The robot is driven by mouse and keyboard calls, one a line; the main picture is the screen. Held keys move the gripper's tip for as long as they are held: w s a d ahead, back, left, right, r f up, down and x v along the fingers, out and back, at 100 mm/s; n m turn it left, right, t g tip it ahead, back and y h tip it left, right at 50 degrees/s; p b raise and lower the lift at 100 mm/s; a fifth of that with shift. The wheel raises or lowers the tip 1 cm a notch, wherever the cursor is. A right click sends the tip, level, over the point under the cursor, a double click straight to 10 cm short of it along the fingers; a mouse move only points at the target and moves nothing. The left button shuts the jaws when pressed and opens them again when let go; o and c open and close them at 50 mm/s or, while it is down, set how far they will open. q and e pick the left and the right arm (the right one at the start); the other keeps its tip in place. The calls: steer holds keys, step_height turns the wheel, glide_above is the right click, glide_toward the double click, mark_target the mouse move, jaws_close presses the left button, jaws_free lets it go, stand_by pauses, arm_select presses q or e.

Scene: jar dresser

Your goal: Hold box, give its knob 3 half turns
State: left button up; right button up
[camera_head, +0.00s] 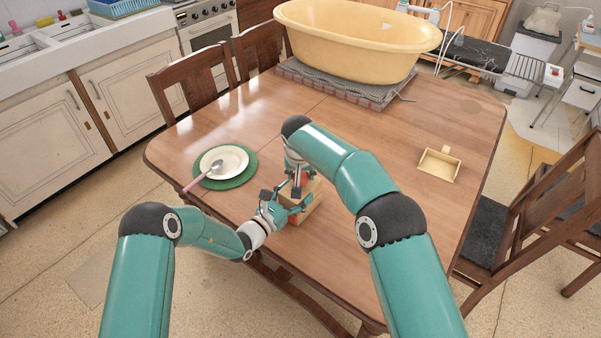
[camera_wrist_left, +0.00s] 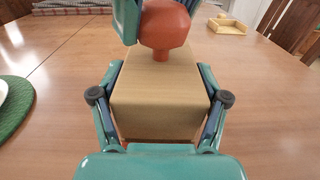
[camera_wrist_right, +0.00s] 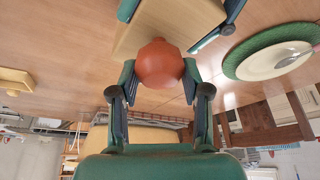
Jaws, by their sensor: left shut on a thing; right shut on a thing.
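The wooden box (camera_head: 309,208) stands on the table near its front edge. My left gripper (camera_head: 285,205) is shut on the box from its left side. In the left wrist view the box (camera_wrist_left: 158,98) sits between the two fingers (camera_wrist_left: 160,105). An orange-red knob (camera_wrist_left: 165,28) rises on a short stem from the box top. My right gripper (camera_head: 298,185) is above the box, pointing down. In the right wrist view its fingers (camera_wrist_right: 158,80) are shut on the knob (camera_wrist_right: 158,62), one on each side.
A green mat (camera_head: 238,181) with a white plate (camera_head: 232,155) and spoon lies left of the box. A small yellow tray (camera_head: 439,166) is on the right. A large yellow tub (camera_head: 350,45) stands at the back on a grey mat. The table between is clear.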

steer(key=shift+m, duration=0.5)
steer(key=o, duration=1.1)
steer(key=shift+o, duration=0.2)
steer(key=v, duration=1.1)
steer(key=shift+a+r, duration=0.25)
steer(key=shift+r, duration=0.1)
steer(key=shift+s, duration=0.15)
